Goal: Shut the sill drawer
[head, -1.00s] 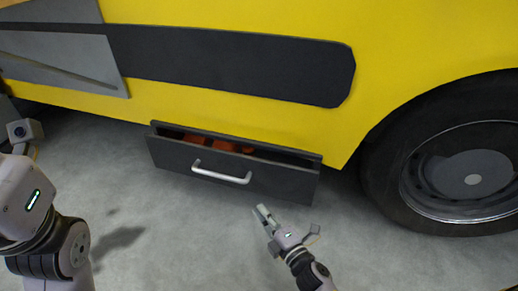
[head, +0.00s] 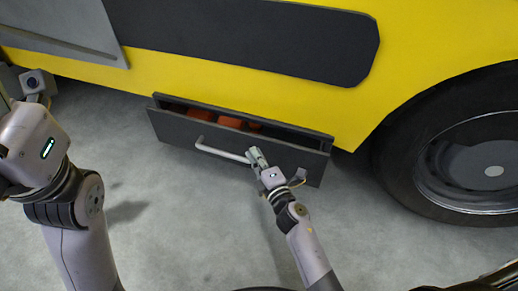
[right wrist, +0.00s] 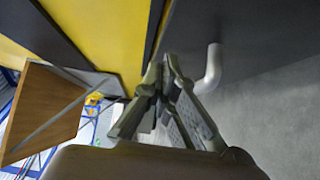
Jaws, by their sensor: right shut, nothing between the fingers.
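The dark grey sill drawer (head: 230,143) stands open below the yellow vehicle side, with orange things (head: 231,122) inside. Its pale bar handle (head: 221,152) is on the front face. My right gripper (head: 257,157) is shut and empty, at the right end of the handle, close to the drawer front. In the right wrist view the fingers (right wrist: 166,78) point toward the dark front (right wrist: 228,30), with the handle (right wrist: 211,70) just right of them. I cannot tell whether they touch. My left arm is at the left; its fingers do not show clearly.
The yellow vehicle side (head: 110,78) rises behind the drawer. A large black wheel (head: 480,165) stands to the right. The grey floor (head: 200,225) in front of the drawer is clear. A brown panel (right wrist: 40,110) shows in the right wrist view.

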